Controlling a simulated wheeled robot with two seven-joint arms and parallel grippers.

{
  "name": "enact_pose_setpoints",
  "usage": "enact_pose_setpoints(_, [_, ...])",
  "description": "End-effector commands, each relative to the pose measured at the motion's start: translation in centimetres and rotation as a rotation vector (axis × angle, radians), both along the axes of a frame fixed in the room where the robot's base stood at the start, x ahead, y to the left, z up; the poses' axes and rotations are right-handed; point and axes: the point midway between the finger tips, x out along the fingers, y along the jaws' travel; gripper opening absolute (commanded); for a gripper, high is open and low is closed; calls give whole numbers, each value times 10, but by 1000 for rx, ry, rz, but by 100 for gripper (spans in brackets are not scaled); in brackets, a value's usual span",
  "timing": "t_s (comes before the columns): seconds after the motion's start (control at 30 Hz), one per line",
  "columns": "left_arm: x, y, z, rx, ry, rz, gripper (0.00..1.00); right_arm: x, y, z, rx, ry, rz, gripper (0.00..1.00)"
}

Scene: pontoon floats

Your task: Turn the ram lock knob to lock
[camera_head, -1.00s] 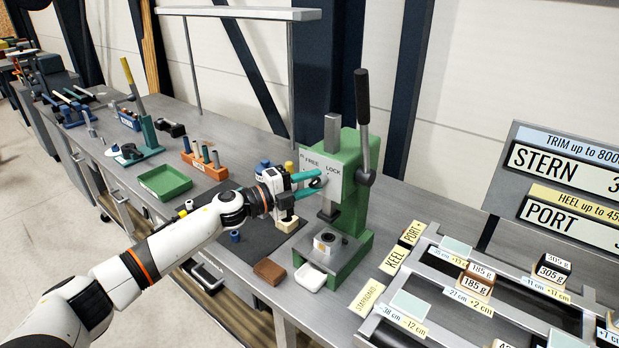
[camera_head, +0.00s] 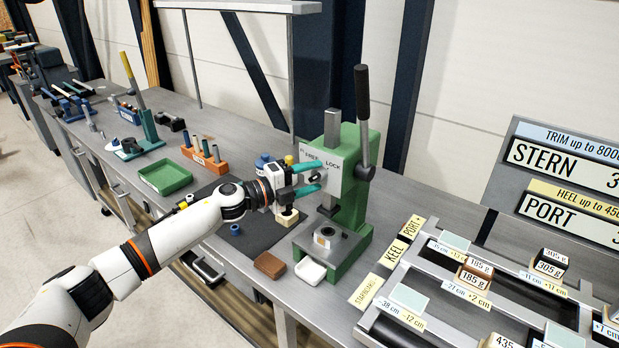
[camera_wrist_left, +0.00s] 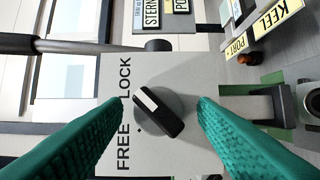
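The ram lock knob (camera_wrist_left: 158,110) is a black bar grip on a round base, on the grey face plate (camera_wrist_left: 185,150) of the green press (camera_head: 357,185). Its white mark lies at the upper left in the left wrist view, toward the word LOCK (camera_wrist_left: 125,77) and away from FREE (camera_wrist_left: 124,145). My left gripper (camera_wrist_left: 162,100) is open, with one teal finger on each side of the knob and visible gaps between. In the head view my left gripper (camera_head: 320,176) is at the press face, and the knob (camera_head: 314,178) shows between its fingers. My right gripper is out of view.
The press lever (camera_head: 363,115) rises right of the face plate. A white dish (camera_head: 310,272) and a brown block (camera_head: 270,265) lie in front of the press. A green tray (camera_head: 166,178) stands left. The pontoon rack (camera_head: 440,268) stands right.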

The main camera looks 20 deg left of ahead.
Motion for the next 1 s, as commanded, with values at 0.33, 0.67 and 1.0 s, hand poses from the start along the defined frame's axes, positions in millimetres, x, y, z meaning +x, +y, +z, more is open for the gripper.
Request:
enact_pose_setpoints(0.33, [-13, 13, -3, 2, -1, 2, 53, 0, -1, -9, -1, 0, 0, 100])
enact_pose_setpoints(0.67, [-64, 60, -5, 3, 2, 2, 53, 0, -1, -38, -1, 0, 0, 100])
enact_pose_setpoints(1.0, [-88, 81, 0, 0, 0, 0, 53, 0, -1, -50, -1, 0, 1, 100])
